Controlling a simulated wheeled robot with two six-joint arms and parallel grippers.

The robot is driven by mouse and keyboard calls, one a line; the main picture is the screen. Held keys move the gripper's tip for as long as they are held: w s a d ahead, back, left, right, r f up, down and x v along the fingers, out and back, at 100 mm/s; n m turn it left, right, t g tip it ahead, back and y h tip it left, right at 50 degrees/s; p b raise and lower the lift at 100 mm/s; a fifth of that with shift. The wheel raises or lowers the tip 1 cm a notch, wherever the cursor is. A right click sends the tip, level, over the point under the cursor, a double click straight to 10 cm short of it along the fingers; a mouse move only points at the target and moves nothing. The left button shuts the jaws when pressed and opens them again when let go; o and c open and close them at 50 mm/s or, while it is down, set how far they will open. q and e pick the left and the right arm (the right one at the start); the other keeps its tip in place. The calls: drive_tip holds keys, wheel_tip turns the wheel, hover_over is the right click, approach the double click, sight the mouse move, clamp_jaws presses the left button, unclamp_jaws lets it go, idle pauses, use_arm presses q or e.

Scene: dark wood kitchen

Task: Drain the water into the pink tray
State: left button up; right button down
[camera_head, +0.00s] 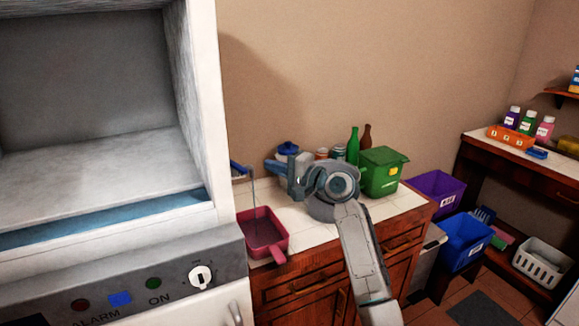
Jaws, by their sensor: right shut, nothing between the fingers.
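The pink tray (277,244) sits on the white-tiled counter just right of the large white machine (213,120), its handle pointing toward the front edge. A small blue-handled tap (240,167) shows beside the machine, above the tray. A thin pale vertical line runs from the tap down toward the tray; I cannot tell whether it is water or a pipe. My right gripper (285,170) is shut and empty, above the counter to the right of the tap and apart from it. My arm hides part of the counter behind it. My left gripper is not in view.
A green box (380,172), green bottle (353,146) and brown bottle (366,137) stand at the counter's back right. Several small jars and a blue-lidded pot (287,148) stand behind my gripper. Purple (437,190) and blue (465,240) bins lie farther right.

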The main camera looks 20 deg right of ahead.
sight(247, 172)
drive_tip(key=a, duration=0.1)
drive_tip(key=a+p, duration=0.1)
drive_tip(key=a, duration=0.1)
drive_tip(key=a+p, duration=0.1)
drive_tip(key=shift+s+a, duration=0.3)
drive_tip(key=shift+a, duration=0.05)
drive_tip(key=shift+w, duration=0.1)
drive_tip(key=shift+p, duration=0.3)
drive_tip(key=shift+s+a+p, duration=0.65)
drive_tip(key=shift+s+a, duration=0.2)
drive_tip(key=shift+a, duration=0.1)
drive_tip(key=shift+d, duration=0.1)
